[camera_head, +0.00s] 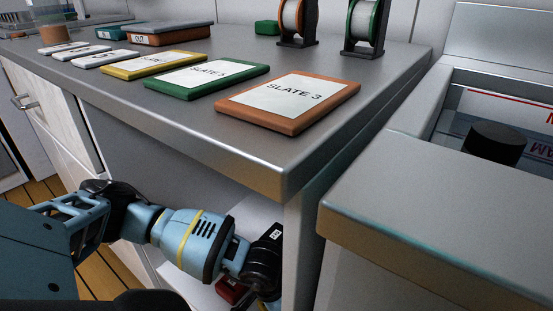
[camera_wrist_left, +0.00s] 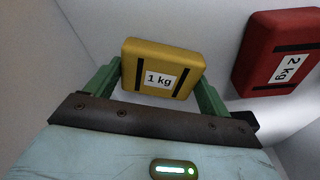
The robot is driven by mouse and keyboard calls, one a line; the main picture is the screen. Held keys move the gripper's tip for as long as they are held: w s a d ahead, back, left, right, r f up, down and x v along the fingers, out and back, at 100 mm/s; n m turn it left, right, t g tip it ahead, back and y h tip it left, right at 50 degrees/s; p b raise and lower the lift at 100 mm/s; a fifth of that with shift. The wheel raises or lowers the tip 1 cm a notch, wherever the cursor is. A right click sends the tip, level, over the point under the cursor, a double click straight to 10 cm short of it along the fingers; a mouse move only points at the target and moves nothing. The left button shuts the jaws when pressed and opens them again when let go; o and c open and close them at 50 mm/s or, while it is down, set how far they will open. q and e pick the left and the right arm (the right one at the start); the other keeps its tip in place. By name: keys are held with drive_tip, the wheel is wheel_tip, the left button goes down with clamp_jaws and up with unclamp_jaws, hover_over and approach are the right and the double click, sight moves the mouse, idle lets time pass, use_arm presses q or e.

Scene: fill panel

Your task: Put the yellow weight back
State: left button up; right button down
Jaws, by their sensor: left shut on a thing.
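The yellow weight (camera_wrist_left: 162,58), marked "1 kg" with dark bands, sits between the two green fingers of my left gripper (camera_wrist_left: 160,76) in the left wrist view. The gripper is shut on it. A pale surface lies behind the weight; I cannot tell whether they touch. In the head view my left arm reaches into the opening under the counter, and the fingers and the yellow weight are hidden. My right gripper is not in view.
A red weight (camera_wrist_left: 280,52) marked "2 kg" is just right of the yellow one. Pale walls are close by. Above, the counter (camera_head: 215,125) carries an orange slate (camera_head: 290,102), a green slate (camera_head: 207,79) and spools. A metal unit (camera_head: 440,215) stands to the right.

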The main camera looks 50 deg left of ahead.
use_arm(q)
drive_tip(key=shift+w, duration=0.1)
drive_tip(key=o, duration=1.7)
drive_tip(key=shift+f, duration=0.1)
drive_tip(key=shift+r, duration=0.25)
wheel_tip(320, 180, up, 12)
drive_tip(key=s+p, duration=0.2)
drive_tip(key=p, duration=0.2)
drive_tip(key=shift+f+p, duration=0.2)
drive_tip(key=shift+p, duration=0.1)
drive_tip(key=shift+a, duration=0.1)
